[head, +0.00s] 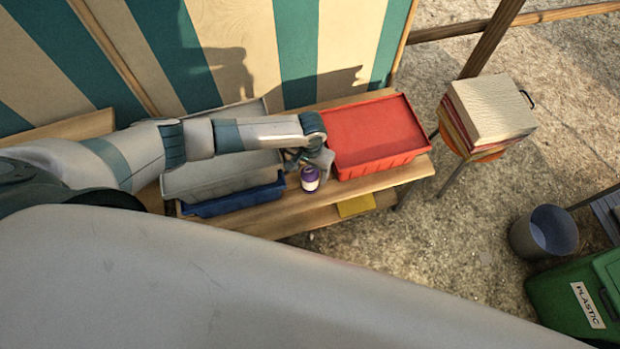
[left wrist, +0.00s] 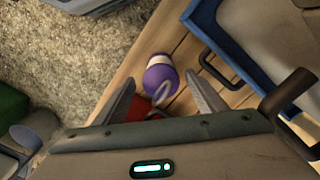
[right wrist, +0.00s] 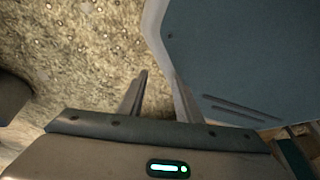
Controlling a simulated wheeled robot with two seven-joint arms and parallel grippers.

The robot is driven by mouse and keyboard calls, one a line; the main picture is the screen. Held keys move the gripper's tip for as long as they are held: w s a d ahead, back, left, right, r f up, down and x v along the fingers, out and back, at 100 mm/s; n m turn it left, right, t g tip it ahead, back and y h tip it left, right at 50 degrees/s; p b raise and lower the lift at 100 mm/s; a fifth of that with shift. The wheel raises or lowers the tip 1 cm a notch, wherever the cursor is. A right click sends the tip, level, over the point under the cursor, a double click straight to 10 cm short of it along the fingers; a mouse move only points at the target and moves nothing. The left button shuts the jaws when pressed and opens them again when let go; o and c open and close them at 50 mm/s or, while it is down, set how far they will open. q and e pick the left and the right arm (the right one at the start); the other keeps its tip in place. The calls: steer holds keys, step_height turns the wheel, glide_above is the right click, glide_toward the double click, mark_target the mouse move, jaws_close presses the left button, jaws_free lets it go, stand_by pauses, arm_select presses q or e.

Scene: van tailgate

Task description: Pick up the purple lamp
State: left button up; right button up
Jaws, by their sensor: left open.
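The purple lamp (head: 310,178) stands on the wooden bench, between the grey and blue bins and the red bin. It has a white band and shows in the left wrist view (left wrist: 161,78) with a pale handle loop. My left gripper (head: 308,160) is over the bench close to the lamp. In the left wrist view its two fingers (left wrist: 160,88) are apart, with the lamp between and just beyond the tips, and nothing is gripped. My right gripper (right wrist: 158,85) has its fingers apart with nothing between them, above gravel and beside a blue-grey panel.
A red bin (head: 372,135) stands right of the lamp. A grey bin (head: 215,177) and a blue bin (head: 235,201) stand left of it. A stool with a stack of books (head: 490,110), a bucket (head: 545,232) and a green plastic bin (head: 575,295) are at right.

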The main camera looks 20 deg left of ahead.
mark_target(310, 178)
arm_select(q)
steer(key=shift+f, duration=0.5)
step_height(310, 178, down, 3)
steer(key=shift+w+r, duration=0.1)
steer(key=shift+f, duration=0.7)
arm_select(e)
steer(key=shift+s+d+f, duration=0.1)
steer(key=shift+s+d, duration=0.1)
steer(key=shift+s, duration=0.35)
steer(key=shift+s+d+f, duration=0.1)
steer(key=shift+s+d, duration=0.05)
steer(key=shift+s, duration=0.35)
steer(key=shift+w+r, duration=0.1)
steer(key=shift+w, duration=0.05)
arm_select(q)
steer(key=shift+a, duration=0.1)
steer(key=c, duration=1.3)
arm_select(e)
steer(key=shift+w, duration=0.3)
